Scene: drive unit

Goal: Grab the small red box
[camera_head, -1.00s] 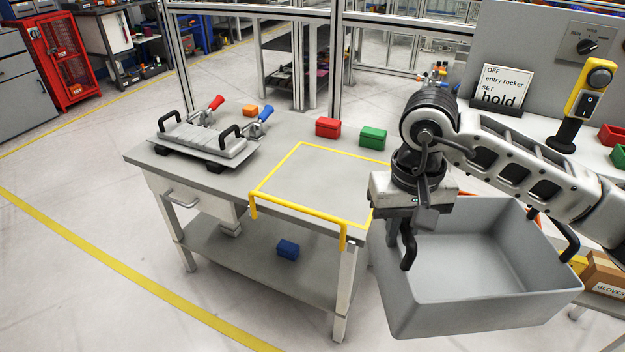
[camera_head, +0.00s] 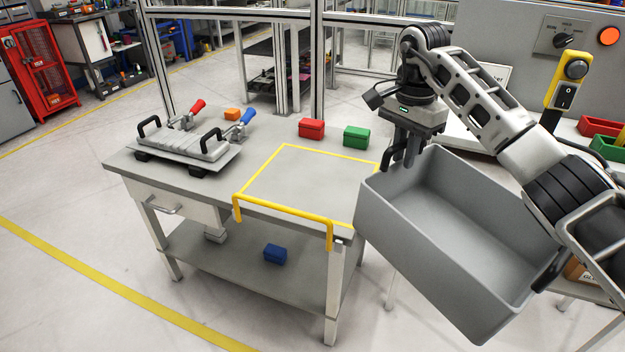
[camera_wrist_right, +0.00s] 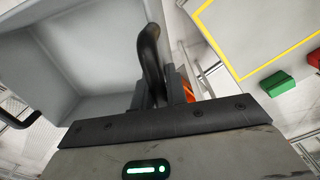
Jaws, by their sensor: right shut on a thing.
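The small red box (camera_head: 311,128) stands on the grey workbench near its back edge, left of the green box (camera_head: 356,136). In the right wrist view, part of the red box (camera_wrist_right: 314,59) shows at the right edge, beside the green box (camera_wrist_right: 277,83). My right gripper (camera_head: 408,158) is shut on the black handle (camera_wrist_right: 150,62) of a large grey bin (camera_head: 440,235). The bin hangs tilted to the right of the bench, apart from the red box. My left gripper is not in view.
The workbench (camera_head: 200,190) has a yellow-framed area (camera_head: 300,190) with a clear surface. A fixture (camera_head: 188,145) with red and blue levers and an orange block (camera_head: 232,114) stand on its left. A blue box (camera_head: 275,254) lies on the lower shelf.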

